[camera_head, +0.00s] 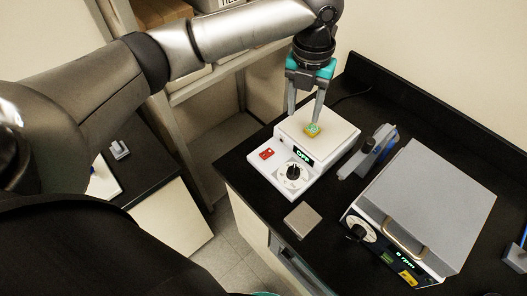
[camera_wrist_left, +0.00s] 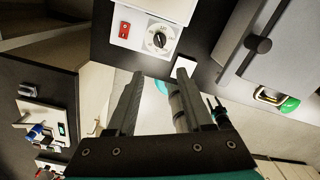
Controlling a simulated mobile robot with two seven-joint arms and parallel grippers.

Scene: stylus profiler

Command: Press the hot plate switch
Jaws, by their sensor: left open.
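The hot plate (camera_head: 338,134) is a white box with a pale square top on the black bench. Its front panel has a red switch (camera_head: 267,153), a black dial (camera_head: 293,172) and a lit display. The switch also shows in the left wrist view (camera_wrist_left: 124,30), left of the dial (camera_wrist_left: 159,40). A small yellow-green square piece (camera_head: 313,130) appears on the plate's top. My left gripper (camera_head: 305,116) points down, open, and appears above the plate, behind the switch in the head view. No contact with the switch shows.
A grey-lidded instrument (camera_head: 430,205) with a dial and display stands to the right. A blue-grey device (camera_head: 368,150) stands between it and the hot plate. A small grey square (camera_head: 303,220) lies near the bench's front edge. Shelves with boxes stand behind at left.

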